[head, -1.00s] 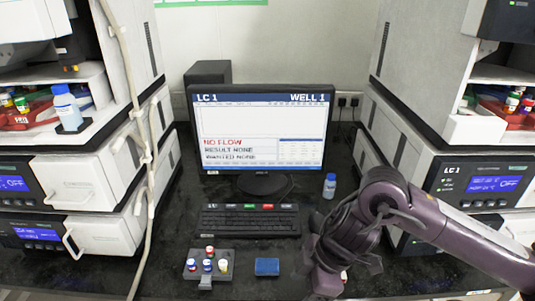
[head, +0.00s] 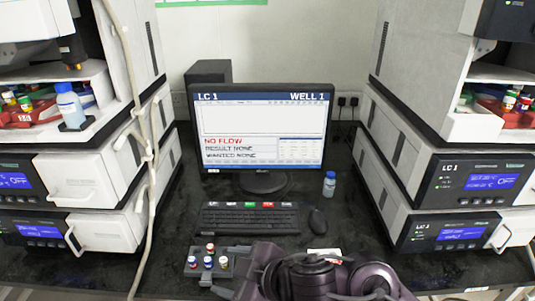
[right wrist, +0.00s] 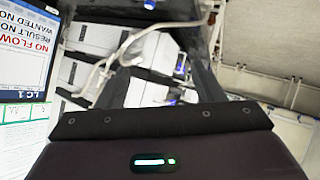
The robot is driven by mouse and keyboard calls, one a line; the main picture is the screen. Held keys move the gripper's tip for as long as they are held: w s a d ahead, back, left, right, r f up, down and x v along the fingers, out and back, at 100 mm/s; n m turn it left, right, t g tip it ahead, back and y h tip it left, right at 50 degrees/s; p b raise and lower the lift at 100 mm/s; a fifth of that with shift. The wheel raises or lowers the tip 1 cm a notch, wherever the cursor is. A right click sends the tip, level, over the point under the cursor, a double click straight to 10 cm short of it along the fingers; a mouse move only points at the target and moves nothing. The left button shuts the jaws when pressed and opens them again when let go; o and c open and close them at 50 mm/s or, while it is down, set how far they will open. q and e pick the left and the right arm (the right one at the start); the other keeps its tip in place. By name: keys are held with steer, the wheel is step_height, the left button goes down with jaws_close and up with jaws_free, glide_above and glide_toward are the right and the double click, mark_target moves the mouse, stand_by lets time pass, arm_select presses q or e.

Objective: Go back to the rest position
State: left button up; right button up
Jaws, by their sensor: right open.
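My right gripper (head: 240,272) is low at the front of the bench, in the bottom middle of the head view, with my dark purple arm folded behind it. It is empty. In the right wrist view its two dark fingers (right wrist: 160,75) stand apart with nothing between them, pointing towards white instrument housings. In the head view the gripper overlaps the right side of the small grey vial rack (head: 192,266); I cannot tell whether they touch. My left gripper is not in view.
Several capped vials (head: 208,262) stand in the rack. A keyboard (head: 250,219), a mouse (head: 317,220), a blue-capped bottle (head: 329,184) and a monitor (head: 262,125) stand behind. Instrument stacks (head: 85,180) flank both sides. A pale hose (head: 152,170) hangs at left.

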steer(key=d+f+m+t+h, duration=0.35)
steer(key=d+m+h, duration=0.25)
steer(key=d+m, duration=0.45)
steer(key=s+d+f+m+g+h, duration=0.25)
steer(key=s+d+f, duration=0.2)
steer(key=d, duration=0.35)
steer(key=s+d+f+m+g+h, duration=0.1)
steer(key=s+d+f+g, duration=0.3)
steer(key=s+d, duration=0.3)
step_height(320, 180, down, 31)
steer(key=s+d+g, duration=0.1)
steer(key=s, duration=0.1)
steer(key=s+d+f, duration=0.1)
steer(key=s+f, duration=0.7)
steer(key=s, duration=0.1)
steer(key=s+d+f+g, duration=0.1)
steer(key=s+d+f, duration=0.1)
steer(key=s+f, duration=0.7)
steer(key=shift+s+d+f, duration=0.25)
steer(key=shift+s, duration=0.3)
